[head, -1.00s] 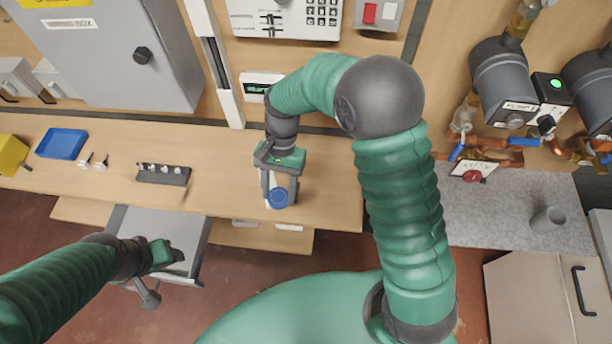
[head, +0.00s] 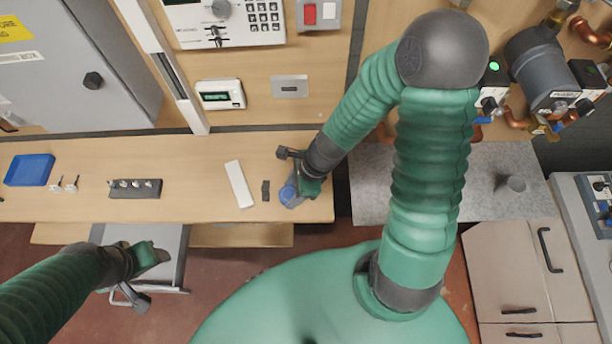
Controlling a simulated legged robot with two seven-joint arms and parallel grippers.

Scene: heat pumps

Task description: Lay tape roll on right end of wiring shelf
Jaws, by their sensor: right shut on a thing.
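The blue tape roll (head: 288,194) is at the right end of the wooden wiring shelf (head: 207,176), near its front edge. My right gripper (head: 296,188) is shut on it from above and hides part of it. I cannot tell whether the roll touches the shelf or is just above it. My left gripper (head: 150,260) is low at the left, by the grey drawer under the shelf. Its fingers are too small and turned away to tell whether they are open.
A white strip (head: 239,184) and a small dark block (head: 266,190) lie just left of the roll. A dark holder (head: 135,188) and a blue tray (head: 30,170) lie further left. A grey speckled worktop (head: 400,181) is to the right, past a gap.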

